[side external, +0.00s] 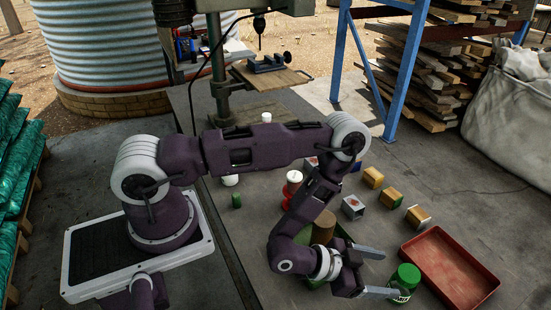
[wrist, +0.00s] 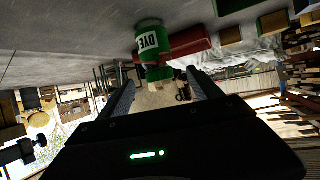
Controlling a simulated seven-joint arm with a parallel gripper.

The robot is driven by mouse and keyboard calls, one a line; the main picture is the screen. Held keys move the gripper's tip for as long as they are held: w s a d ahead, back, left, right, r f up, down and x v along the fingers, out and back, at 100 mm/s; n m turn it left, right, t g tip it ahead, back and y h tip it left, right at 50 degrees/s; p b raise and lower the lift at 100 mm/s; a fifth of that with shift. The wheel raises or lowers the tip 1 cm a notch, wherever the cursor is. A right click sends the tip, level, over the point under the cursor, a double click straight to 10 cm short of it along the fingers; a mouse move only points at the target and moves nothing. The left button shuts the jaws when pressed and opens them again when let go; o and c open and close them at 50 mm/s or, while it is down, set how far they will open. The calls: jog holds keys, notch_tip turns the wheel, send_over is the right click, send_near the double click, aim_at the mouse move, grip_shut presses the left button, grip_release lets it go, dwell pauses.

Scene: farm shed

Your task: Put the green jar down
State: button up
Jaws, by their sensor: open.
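The green jar (side external: 404,281) stands upright on the grey work surface, just left of the red tray, with a green lid and a pale label. In the wrist view the jar (wrist: 152,42) appears upside down, just past the fingertips, its lid end toward the gap between them. My gripper (side external: 391,274) is open, its two fingers spread and pointing at the jar. The wrist view shows my gripper (wrist: 162,80) with nothing clamped between the fingers. I cannot tell whether a finger touches the jar.
The red tray (side external: 433,250) is empty and close to the jar. A brown cylinder (side external: 323,228) stands in a green container partly hidden by my arm. Several small boxes (side external: 373,178) lie farther back. A red and white object (side external: 293,183) stands behind my arm.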

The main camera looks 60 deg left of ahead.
jog(key=w+a+r+g+y, duration=0.1)
jog(key=w+a+r, duration=0.15)
jog(key=r, duration=0.45)
jog(key=w+a+r+g, duration=0.1)
jog(key=w+r, duration=0.2)
jog(key=r, duration=0.3)
jog(key=s+a+r+g+y, duration=0.1)
jog(key=s+a+r, duration=0.1)
jog(key=r, duration=0.3)
jog(key=s+a+r+y, duration=0.1)
jog(key=a+r, duration=0.2)
jog(key=r, duration=0.2)
jog(key=s+a+r+n+g+y, duration=0.1)
jog(key=s+a+r, duration=0.3)
jog(key=s, duration=0.9)
jog(key=s+a+r+n+g+y, duration=0.1)
jog(key=s+r, duration=0.4)
jog(key=s, duration=0.8)
jog(key=a+n+g, duration=0.1)
jog(key=a+n, duration=0.1)
jog(key=shift+a+r+n+g, duration=0.2)
jog(key=shift+a+n+g, duration=0.1)
jog(key=shift+a, duration=0.1)
